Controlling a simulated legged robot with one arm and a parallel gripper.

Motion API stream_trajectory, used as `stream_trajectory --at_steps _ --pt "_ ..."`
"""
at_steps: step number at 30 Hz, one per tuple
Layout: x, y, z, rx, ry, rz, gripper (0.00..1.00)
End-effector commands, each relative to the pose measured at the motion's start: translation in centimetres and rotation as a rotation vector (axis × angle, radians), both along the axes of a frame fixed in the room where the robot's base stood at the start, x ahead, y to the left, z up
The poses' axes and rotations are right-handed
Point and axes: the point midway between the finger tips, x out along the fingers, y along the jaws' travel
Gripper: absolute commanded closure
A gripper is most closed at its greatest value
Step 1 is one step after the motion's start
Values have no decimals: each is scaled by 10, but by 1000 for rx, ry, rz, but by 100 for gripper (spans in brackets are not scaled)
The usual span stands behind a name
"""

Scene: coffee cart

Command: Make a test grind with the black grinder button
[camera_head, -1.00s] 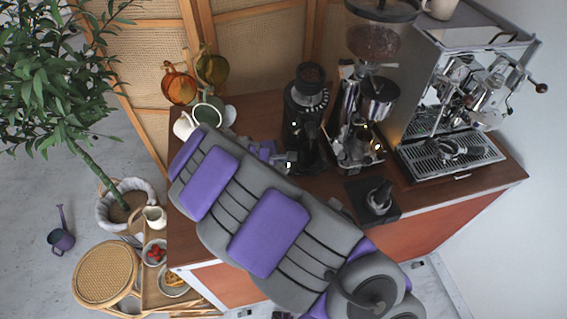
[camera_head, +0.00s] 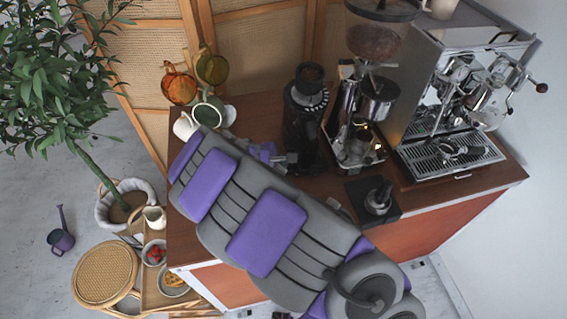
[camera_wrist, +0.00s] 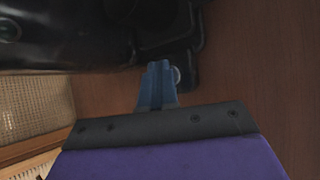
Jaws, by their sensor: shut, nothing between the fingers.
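The black grinder (camera_head: 303,115) stands upright on the wooden cart top, left of a larger silver grinder (camera_head: 362,120). My gripper (camera_head: 283,160) is low at the left front of the black grinder, partly hidden behind my arm. In the wrist view, the blue fingers (camera_wrist: 158,75) are shut and empty, with tips at the black base of the grinder (camera_wrist: 160,28). A small pale round spot, possibly the button (camera_wrist: 177,75), shows just right of the fingertips. I cannot tell whether the fingers touch it.
An espresso machine (camera_head: 455,110) fills the right side. A tamper (camera_head: 378,196) stands on a dark mat (camera_head: 354,188) at the front. Amber (camera_head: 179,86) and green (camera_head: 205,112) cups are at the left. My arm covers the cart's front left.

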Motion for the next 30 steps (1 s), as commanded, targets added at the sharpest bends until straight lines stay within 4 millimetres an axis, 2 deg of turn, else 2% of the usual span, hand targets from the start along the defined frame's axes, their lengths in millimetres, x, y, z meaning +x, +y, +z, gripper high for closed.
stream_trajectory --at_steps 11,23,30 --pt "0 0 17 0 0 0 100" --pt "0 0 18 0 0 0 100" --pt "0 0 37 1 0 -1 100"
